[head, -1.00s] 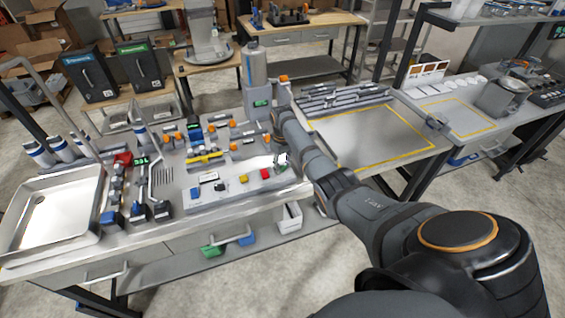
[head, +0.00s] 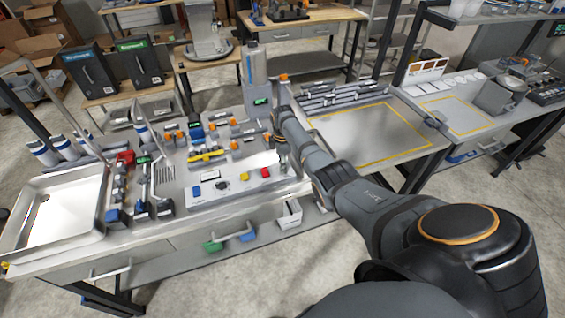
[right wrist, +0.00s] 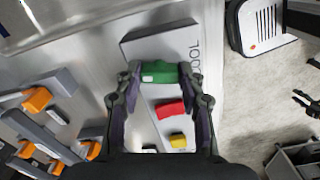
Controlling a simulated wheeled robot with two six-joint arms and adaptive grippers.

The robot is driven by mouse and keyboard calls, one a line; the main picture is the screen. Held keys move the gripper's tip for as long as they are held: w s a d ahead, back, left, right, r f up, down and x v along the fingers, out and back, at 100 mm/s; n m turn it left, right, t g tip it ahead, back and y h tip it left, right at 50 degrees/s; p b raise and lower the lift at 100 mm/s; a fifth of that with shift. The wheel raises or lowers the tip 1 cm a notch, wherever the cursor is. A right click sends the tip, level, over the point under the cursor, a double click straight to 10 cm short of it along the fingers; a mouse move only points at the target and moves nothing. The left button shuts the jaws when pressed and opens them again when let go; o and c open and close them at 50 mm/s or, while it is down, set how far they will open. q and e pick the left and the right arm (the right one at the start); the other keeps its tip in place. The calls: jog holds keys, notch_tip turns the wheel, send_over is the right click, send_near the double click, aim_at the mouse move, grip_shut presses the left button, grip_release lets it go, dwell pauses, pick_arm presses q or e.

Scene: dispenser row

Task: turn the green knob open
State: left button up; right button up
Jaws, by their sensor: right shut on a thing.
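The green knob (right wrist: 160,72) sits on the light grey panel (right wrist: 140,125), at the far end of a row of coloured knobs. My right gripper (right wrist: 160,76) has one finger at each side of it and is shut on it. The knob lies crosswise between the fingertips in the right wrist view. In the head view my right gripper (head: 282,152) is at the panel's right end, and the knob is hard to make out there. My left gripper is not in view.
A red knob (right wrist: 170,108) and a yellow knob (right wrist: 177,140) are beside the green one. Orange-capped valves (right wrist: 37,99) stand to the left. A bottle dispenser (head: 256,75) stands behind my right arm. A bare, yellow-outlined work area (head: 370,130) lies to the right.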

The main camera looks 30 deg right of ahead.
jog(key=shift+w+r+n, duration=0.1)
jog(key=shift+n, duration=1.3)
jog(key=o, duration=1.2)
jog(key=shift+c, duration=0.2)
notch_tip(320, 180, up, 12)
